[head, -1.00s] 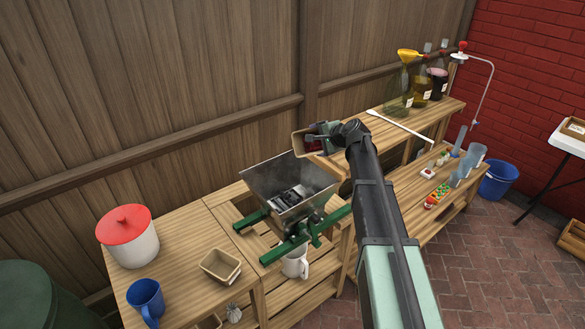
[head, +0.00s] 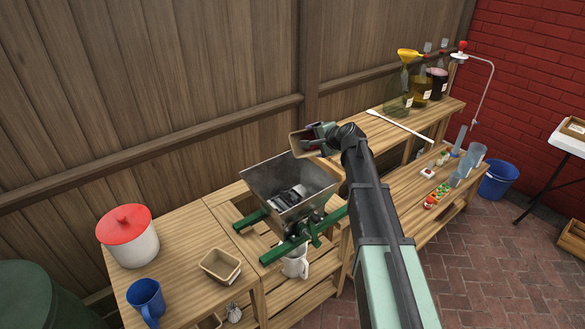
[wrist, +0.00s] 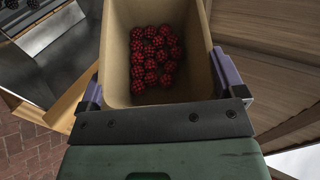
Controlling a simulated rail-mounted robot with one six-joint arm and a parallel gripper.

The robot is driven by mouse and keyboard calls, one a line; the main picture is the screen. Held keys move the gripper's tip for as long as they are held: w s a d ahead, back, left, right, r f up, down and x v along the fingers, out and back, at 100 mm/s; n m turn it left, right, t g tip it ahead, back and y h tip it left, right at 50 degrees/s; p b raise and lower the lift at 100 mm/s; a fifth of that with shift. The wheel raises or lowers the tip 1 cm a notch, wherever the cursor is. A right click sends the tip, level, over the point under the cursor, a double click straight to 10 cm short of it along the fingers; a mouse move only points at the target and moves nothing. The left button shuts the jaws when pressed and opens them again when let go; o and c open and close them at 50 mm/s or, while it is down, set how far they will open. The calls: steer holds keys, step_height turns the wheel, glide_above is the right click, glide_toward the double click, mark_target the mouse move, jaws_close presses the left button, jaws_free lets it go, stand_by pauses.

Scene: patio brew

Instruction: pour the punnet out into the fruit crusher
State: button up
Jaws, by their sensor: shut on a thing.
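My gripper (head: 318,140) is shut on a tan punnet (head: 298,144), held up beside the far right rim of the fruit crusher. In the wrist view the punnet (wrist: 116,60) sits between the purple finger pads and holds several dark red berries (wrist: 155,55) at its bottom. The punnet is tilted in the head view, its opening turned partly away. The fruit crusher (head: 290,187) is a grey metal hopper with rollers inside, on a green frame. The hopper also shows at the left of the wrist view (wrist: 60,55).
An empty tan punnet (head: 221,265), a white pot with a red lid (head: 130,240) and a blue jug (head: 146,299) stand on the left table. A white jug (head: 296,264) stands under the crusher. Bottles (head: 398,95) stand on the right shelf.

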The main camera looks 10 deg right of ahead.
steer(key=shift+s+a+r, duration=0.1)
steer(key=shift+s+a, duration=0.25)
steer(key=shift+a, duration=0.05)
steer(key=shift+s+a+r+n+t+h+b, duration=0.25)
steer(key=shift+s+a+n+t+h+b, duration=0.3)
steer(key=shift+s+a+n+t+h, duration=0.35)
stand_by(1.2)
steer(key=shift+s+a+n+t+b, duration=0.65)
steer(key=shift+a+n+t+b, duration=0.2)
steer(key=shift+n+t+b, duration=0.3)
stand_by(2.0)
